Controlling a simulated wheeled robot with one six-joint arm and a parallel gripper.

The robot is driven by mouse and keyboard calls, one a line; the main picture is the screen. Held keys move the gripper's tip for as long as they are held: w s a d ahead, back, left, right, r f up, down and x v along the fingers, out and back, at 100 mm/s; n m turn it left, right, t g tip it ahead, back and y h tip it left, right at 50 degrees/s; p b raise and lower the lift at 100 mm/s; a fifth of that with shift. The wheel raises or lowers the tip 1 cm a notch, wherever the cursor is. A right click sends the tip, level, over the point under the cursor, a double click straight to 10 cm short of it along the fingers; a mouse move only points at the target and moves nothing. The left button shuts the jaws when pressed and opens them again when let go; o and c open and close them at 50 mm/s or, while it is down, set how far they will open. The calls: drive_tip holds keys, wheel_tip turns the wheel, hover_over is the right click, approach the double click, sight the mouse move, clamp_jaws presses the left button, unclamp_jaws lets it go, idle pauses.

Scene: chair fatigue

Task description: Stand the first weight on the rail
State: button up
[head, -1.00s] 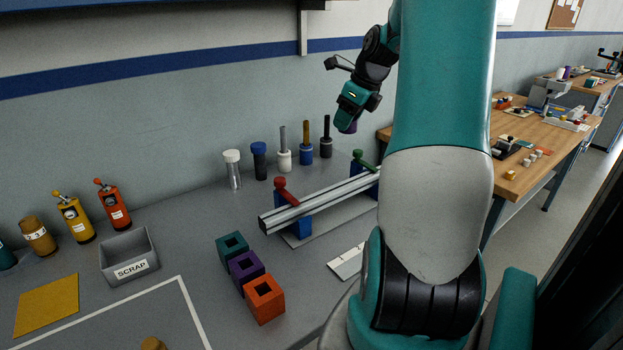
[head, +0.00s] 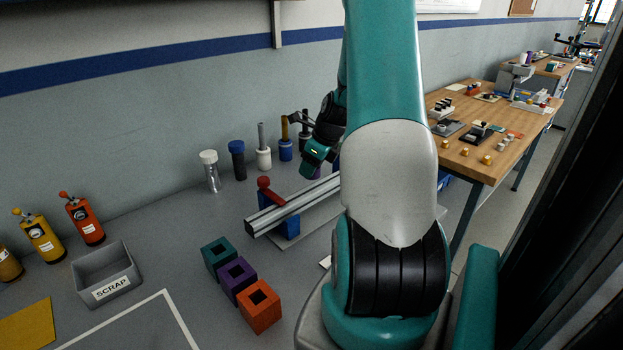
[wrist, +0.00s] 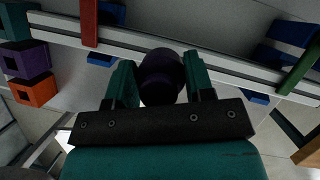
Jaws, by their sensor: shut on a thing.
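My gripper (wrist: 161,85) is shut on a dark purple round weight (wrist: 162,70), which sits between its two teal fingers in the wrist view. The pale metal rail (head: 284,211) runs slantwise on blue supports, with a red lever clamp (head: 267,190) near its left end. In the wrist view the rail (wrist: 225,66) passes just beyond the weight, whose far edge overlaps it in the picture. A red bar (wrist: 89,22) and a green bar (wrist: 301,66) cross the rail on either side. In the head view my gripper (head: 316,168) is low by the rail, partly behind my arm. I cannot tell whether the weight touches the rail.
Several upright posts and jars, among them a blue-capped one (head: 237,160), stand behind the rail. Teal, purple (head: 237,278) and orange (head: 260,306) hollow blocks stand in front, left of my arm. A grey SCRAP bin (head: 107,272) is further left.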

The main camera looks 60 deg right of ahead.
sight(312, 189)
drive_tip(key=shift+f, duration=2.15)
drive_tip(key=shift+f, duration=0.15)
drive_tip(key=o, duration=1.2)
